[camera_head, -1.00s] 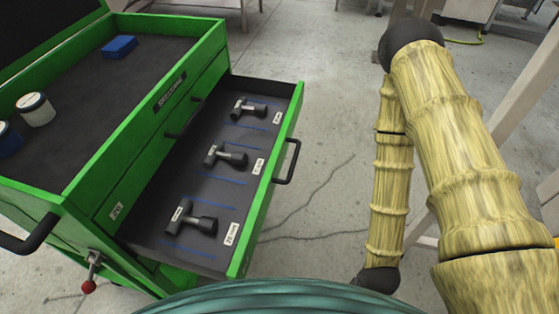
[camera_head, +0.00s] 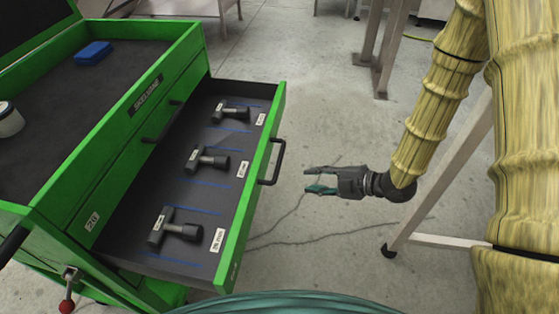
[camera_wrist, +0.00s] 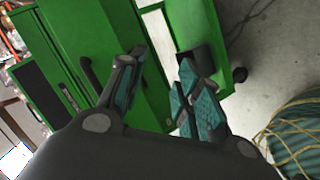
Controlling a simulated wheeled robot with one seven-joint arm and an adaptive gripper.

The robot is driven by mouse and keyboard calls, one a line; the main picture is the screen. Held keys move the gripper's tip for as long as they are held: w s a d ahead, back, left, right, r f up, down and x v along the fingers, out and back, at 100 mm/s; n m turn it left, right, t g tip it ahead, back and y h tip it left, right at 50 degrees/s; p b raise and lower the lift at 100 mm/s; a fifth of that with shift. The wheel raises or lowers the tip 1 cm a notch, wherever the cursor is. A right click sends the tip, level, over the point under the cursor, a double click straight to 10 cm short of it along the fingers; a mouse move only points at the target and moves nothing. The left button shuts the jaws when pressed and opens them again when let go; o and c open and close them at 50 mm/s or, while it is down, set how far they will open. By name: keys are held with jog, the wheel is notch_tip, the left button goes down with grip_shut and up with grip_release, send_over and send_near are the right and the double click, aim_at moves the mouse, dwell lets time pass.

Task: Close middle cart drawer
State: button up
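A green tool cart (camera_head: 120,110) stands at the left in the head view. Its middle drawer (camera_head: 249,190) is pulled out to the right, with a black bar handle (camera_head: 277,163) on its green front. Several dark hammer-like tools, including one at the near end (camera_head: 175,229), lie inside between blue lines and white labels. My gripper (camera_head: 308,180) is open and empty, to the right of the drawer handle and apart from it, with its fingers pointing left. In the wrist view, my open fingers (camera_wrist: 160,85) frame green cart surfaces; the handle is hard to make out there.
A blue block (camera_head: 93,53) and a white tub (camera_head: 9,120) sit on the cart's top tray. A red-knobbed lever (camera_head: 67,305) is at its near corner. A table leg with a caster (camera_head: 390,250) stands right of my gripper. The floor between is clear.

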aim_at(279, 157)
notch_tip(279, 157, up, 9)
jog(key=n+g+y, duration=0.3)
jog(key=n+y, duration=0.1)
jog(key=n, duration=0.6)
jog(key=x, duration=0.5)
jog(key=b+x, duration=0.1)
jog(key=x, duration=0.4)
jog(key=shift+w+a+r, duration=0.1)
jog(key=shift+a+r, duration=0.1)
jog(key=shift+a, duration=0.15)
grip_shut()
